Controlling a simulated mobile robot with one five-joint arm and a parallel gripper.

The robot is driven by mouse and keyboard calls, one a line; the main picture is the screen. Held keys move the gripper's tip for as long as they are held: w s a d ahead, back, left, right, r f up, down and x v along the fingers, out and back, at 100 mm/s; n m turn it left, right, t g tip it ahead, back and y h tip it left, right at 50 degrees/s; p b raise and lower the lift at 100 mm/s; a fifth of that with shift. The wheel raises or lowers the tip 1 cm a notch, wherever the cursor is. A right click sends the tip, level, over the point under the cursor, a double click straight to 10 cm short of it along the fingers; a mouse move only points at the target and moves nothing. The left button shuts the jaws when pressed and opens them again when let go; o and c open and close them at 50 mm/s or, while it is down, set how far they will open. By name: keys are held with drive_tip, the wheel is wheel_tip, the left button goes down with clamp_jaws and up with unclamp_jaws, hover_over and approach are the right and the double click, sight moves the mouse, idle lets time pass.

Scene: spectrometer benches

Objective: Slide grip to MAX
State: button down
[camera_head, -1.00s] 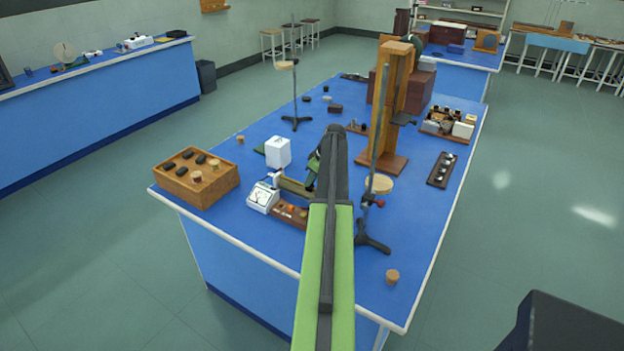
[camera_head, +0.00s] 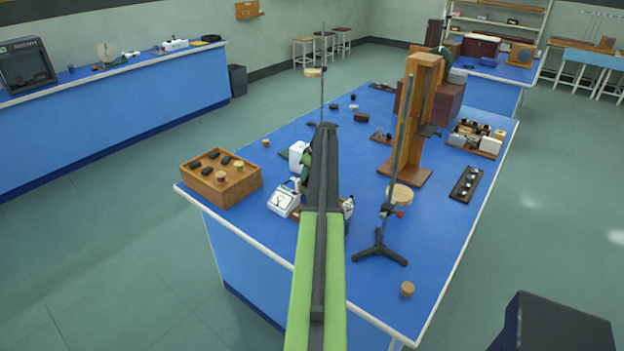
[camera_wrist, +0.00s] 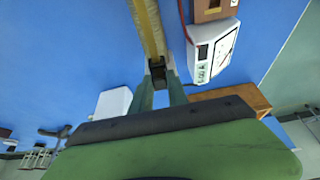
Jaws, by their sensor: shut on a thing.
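In the wrist view a long yellow tube-like bar (camera_wrist: 147,25) runs down from the top edge. A small black slide grip (camera_wrist: 158,73) sits at its lower end. My gripper (camera_wrist: 160,84) has its two teal fingers on either side of the grip and is shut on it. In the head view my arm hides the bar, the grip and most of my gripper. No MAX mark can be read in either view. A white meter (camera_head: 284,201) stands left of my arm; it also shows beside the bar in the wrist view (camera_wrist: 207,47).
A white box (camera_head: 298,154) stands behind the meter. A wooden tray (camera_head: 232,190) with several black and cork pieces is at the bench's left corner. A clamp stand (camera_head: 379,248) and a cork (camera_head: 407,289) are right of my arm. A tall wooden stand (camera_head: 412,125) is further back.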

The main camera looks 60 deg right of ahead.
drive_tip(key=shift+w+r, duration=0.1)
drive_tip(key=shift+w, duration=0.25)
drive_tip(key=c, duration=1.3)
unclamp_jaws()
drive_tip(key=shift+s, duration=0.1)
drive_tip(key=p+v, duration=1.6)
drive_tip(key=v, duration=0.1)
drive_tip(key=shift+s+r, duration=0.1)
drive_tip(key=shift+s, duration=0.1)
drive_tip(key=shift+w, duration=0.1)
